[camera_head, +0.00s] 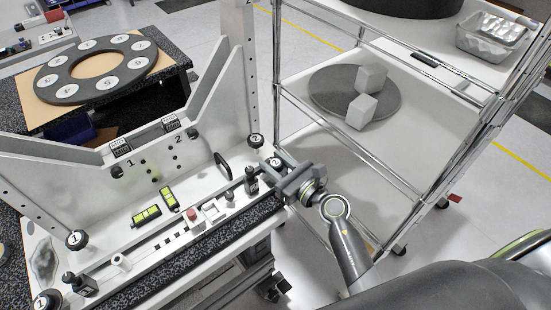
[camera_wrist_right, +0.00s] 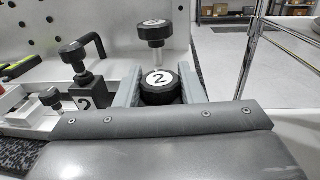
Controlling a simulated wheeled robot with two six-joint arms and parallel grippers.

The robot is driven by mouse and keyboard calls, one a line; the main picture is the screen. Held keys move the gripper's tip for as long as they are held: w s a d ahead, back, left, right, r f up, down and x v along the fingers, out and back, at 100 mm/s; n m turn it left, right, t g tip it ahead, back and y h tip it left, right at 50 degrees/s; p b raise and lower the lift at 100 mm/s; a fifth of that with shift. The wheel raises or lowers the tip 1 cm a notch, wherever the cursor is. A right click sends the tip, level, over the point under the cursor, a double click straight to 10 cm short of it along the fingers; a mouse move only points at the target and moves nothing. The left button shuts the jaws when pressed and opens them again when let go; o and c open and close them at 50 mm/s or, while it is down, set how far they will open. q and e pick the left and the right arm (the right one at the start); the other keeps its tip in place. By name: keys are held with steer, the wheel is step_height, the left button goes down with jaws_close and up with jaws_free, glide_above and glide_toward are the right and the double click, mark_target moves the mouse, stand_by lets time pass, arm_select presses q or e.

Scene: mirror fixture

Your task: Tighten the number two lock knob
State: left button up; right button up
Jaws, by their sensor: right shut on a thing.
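The number two lock knob (camera_head: 274,161) is a black ridged knob with a white top marked 2, at the right end of the fixture's front rail. It also shows in the right wrist view (camera_wrist_right: 160,82). My right gripper (camera_head: 279,168) comes in from the right and is shut on this knob, with one grey finger on each side of it in the wrist view (camera_wrist_right: 165,92). The fingers hide the knob's lower part. A second black knob marked 2 (camera_head: 255,141) stands just behind it, clear of the fingers, on a metal stem in the wrist view (camera_wrist_right: 154,14). My left gripper is not in view.
A block marked 2 with a black knob (camera_head: 251,182) stands close left of the gripper, near a black handle (camera_head: 222,163). Knobs marked 1 (camera_head: 76,239) are at the left end. A wire cart (camera_head: 395,165) stands to the right.

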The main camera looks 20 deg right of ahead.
steer(key=m+t+h+p, duration=0.1)
steer(key=m+h, duration=0.1)
steer(key=shift+h, duration=0.4)
steer(key=shift+m+t+h, duration=0.3)
steer(key=shift+m+h, duration=0.3)
steer(key=shift+h, duration=0.6)
steer(key=o, duration=1)
steer(key=shift+d, duration=0.1)
